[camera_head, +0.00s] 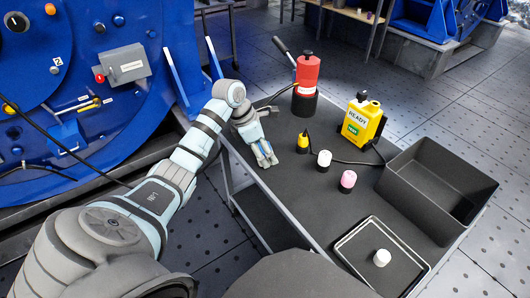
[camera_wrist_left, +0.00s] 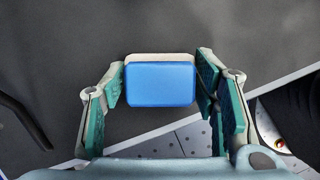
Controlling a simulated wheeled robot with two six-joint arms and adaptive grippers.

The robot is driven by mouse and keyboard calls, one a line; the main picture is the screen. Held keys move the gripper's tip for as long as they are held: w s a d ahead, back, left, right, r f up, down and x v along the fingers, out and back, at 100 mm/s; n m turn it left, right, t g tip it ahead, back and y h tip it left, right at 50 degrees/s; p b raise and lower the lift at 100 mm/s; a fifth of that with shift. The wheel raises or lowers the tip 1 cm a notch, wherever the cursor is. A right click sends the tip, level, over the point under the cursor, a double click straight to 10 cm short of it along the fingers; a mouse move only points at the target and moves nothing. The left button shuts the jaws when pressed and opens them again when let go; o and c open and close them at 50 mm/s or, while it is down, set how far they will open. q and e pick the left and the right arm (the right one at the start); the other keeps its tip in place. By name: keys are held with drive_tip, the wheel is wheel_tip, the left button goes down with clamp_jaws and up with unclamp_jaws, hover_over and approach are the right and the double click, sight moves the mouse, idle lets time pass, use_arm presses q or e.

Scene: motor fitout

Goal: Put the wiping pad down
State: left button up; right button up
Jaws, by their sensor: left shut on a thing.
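The wiping pad (camera_wrist_left: 160,84) is a blue block with a pale far edge. My left gripper (camera_wrist_left: 160,80) is shut on it, with one teal-lined finger at each side. The pad is over the dark tabletop (camera_wrist_left: 90,30), near the table's pale edge; I cannot tell whether it touches the top. In the head view my left gripper (camera_head: 266,158) is low at the table's left side, and the pad is hardly visible there. My right gripper is not in view.
A red cylinder (camera_head: 307,74) stands at the back and a yellow box (camera_head: 361,119) to its right. Small yellow (camera_head: 303,142), white (camera_head: 323,160) and pink (camera_head: 348,180) pieces stand mid-table. A shallow tray (camera_head: 344,247) and grey bin (camera_head: 395,183) occupy the front and right.

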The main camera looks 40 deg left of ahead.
use_arm(q)
drive_tip(key=shift+r, duration=0.1)
drive_tip(key=o, duration=1)
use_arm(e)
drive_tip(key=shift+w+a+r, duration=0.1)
use_arm(q)
drive_tip(key=shift+r, duration=0.15)
drive_tip(key=p+v, duration=0.4)
drive_tip(key=v, duration=0.7)
drive_tip(key=shift+s+a+r, duration=0.15)
drive_tip(key=shift+s+r, duration=0.05)
drive_tip(key=shift+r, duration=0.15)
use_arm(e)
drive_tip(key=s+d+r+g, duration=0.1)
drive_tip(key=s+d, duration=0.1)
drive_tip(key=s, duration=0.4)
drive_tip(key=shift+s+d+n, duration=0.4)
